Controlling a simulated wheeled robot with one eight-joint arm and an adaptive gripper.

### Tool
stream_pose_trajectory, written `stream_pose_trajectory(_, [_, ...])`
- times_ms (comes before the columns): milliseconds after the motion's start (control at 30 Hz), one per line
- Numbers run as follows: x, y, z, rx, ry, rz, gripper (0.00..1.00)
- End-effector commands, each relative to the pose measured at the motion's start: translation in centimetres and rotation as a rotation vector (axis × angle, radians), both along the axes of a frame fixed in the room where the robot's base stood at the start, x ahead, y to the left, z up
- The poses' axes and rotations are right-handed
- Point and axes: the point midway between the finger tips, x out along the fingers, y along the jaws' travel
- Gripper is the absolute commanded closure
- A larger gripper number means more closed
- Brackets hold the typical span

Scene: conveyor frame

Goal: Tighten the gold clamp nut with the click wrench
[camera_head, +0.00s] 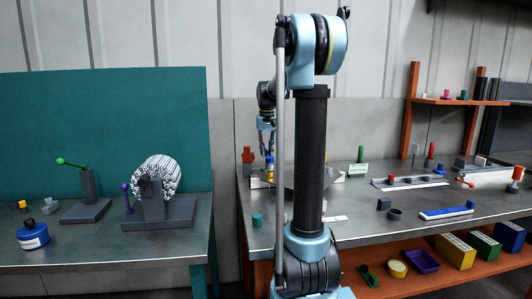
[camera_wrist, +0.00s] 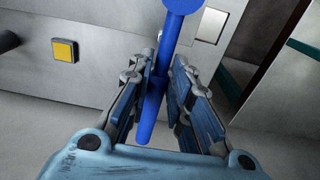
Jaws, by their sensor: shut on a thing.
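My gripper (camera_wrist: 164,75) is shut on a blue tool (camera_wrist: 152,105), which I take to be the click wrench. Its shaft runs between the two fingers, and its round head is cut off by the top edge of the wrist view. In the head view my gripper (camera_head: 266,138) is above the back left of the right bench, partly behind my arm. A small gold part (camera_head: 270,176), seemingly the clamp nut, is below it with blue just above. The head view is too small to show whether wrench and nut touch. The nut is not clear in the wrist view.
A yellow square (camera_wrist: 65,51) sits on the grey surface in the wrist view. An orange-red part (camera_head: 248,155) stands left of the gold part, and a teal cylinder (camera_head: 257,220) stands near the bench's front edge. Several fixtures fill the right bench (camera_head: 345,232). A separate bench is left.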

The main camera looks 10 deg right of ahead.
Motion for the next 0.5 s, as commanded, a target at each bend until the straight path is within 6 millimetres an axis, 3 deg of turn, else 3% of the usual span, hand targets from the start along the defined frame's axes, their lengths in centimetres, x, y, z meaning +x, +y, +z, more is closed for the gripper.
stream_pose_trajectory(500, [0.04, -0.10, -0.97, 0.000, 0.000, -0.001, 1.00])
